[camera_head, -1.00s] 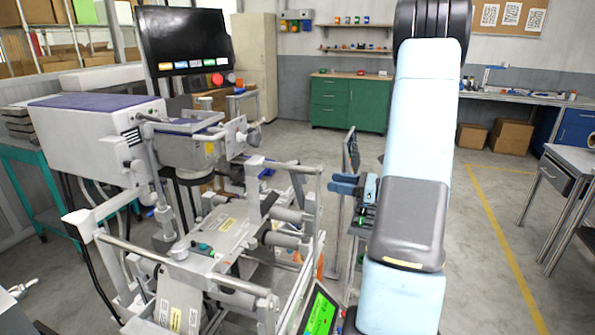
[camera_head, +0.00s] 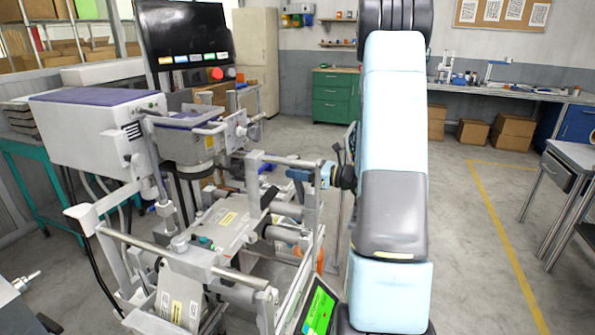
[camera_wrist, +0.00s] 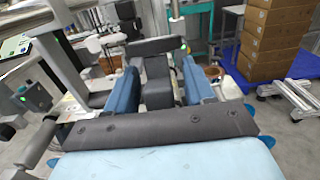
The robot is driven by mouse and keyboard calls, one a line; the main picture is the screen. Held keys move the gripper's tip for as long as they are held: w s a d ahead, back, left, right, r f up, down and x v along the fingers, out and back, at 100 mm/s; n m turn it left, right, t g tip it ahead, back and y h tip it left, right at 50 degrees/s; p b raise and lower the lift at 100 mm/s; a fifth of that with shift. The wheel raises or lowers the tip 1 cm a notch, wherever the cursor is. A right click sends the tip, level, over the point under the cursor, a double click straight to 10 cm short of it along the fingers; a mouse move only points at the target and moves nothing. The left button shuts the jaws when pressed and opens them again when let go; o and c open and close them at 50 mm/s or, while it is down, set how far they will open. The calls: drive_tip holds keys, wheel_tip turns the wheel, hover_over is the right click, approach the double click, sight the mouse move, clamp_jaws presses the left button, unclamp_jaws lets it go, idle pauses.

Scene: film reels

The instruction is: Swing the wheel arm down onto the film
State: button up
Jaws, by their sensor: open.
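The film machine (camera_head: 220,235) stands left of my arm, with a pale plate, rollers and metal rails. My gripper (camera_head: 312,176) is at the machine's right side, near the upper rail, partly hidden by the frame and my arm. In the wrist view my gripper (camera_wrist: 160,88) is open, its two blue fingers apart. A dark grey block (camera_wrist: 157,72) shows between and beyond the fingers; I cannot tell whether they touch it or whether it is part of the wheel arm. I cannot make out the wheel arm or the film for certain.
A tilted green-lit screen (camera_head: 319,312) stands at the machine's front right. A black monitor (camera_head: 185,45) rises behind the machine. A metal side table (camera_head: 570,180) is at the right. The floor between it and my arm is clear.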

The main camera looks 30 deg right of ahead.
drive_tip(key=shift+w+a, duration=0.1)
drive_tip(key=shift+a, duration=0.05)
clamp_jaws()
idle(0.4)
